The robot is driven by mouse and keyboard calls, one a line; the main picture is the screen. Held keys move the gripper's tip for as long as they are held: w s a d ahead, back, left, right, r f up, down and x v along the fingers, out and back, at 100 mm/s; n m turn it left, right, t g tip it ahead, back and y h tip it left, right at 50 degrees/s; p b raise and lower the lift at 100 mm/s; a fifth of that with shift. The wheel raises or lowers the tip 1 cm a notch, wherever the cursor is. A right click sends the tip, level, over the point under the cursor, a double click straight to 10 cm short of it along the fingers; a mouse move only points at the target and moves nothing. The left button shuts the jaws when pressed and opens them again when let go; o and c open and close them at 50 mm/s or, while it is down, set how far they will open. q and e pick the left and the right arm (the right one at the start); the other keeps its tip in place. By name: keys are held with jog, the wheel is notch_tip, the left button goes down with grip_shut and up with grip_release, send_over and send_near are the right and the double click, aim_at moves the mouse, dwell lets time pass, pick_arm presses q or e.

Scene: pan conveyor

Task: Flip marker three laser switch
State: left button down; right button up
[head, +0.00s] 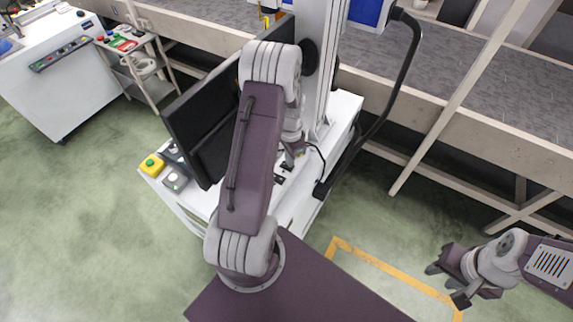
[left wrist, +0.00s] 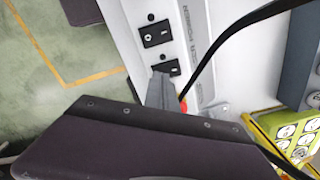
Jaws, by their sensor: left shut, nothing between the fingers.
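The marker cart (head: 345,108) is a white cabinet below my left arm in the head view. Two black switch plates show on its top in the left wrist view: one with a round keyhole-like part (left wrist: 156,34) and a rocker-like switch (left wrist: 168,68). Printed lettering beside them includes "POWER". My left gripper (head: 290,160) is shut and empty, pointing down at the cart top. In the left wrist view its grey fingertips (left wrist: 160,74) overlap the rocker plate's edge; contact cannot be told. My right gripper (head: 446,284) is open and empty over the floor at right.
A black monitor (head: 205,115) stands on the cart left of my left arm. A yellow box with a green button (head: 151,165) and a grey button box (head: 175,180) sit at the cart's left corner. A black cable crosses near the fingers. A conveyor (head: 470,90) runs behind.

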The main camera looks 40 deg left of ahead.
pick_arm(q)
jog(key=shift+f+b, duration=0.55)
jog(key=shift+f, duration=0.3)
jog(key=shift+r, duration=0.1)
notch_tip(320, 180, up, 7)
jog(key=p, duration=0.6)
dwell(0.5)
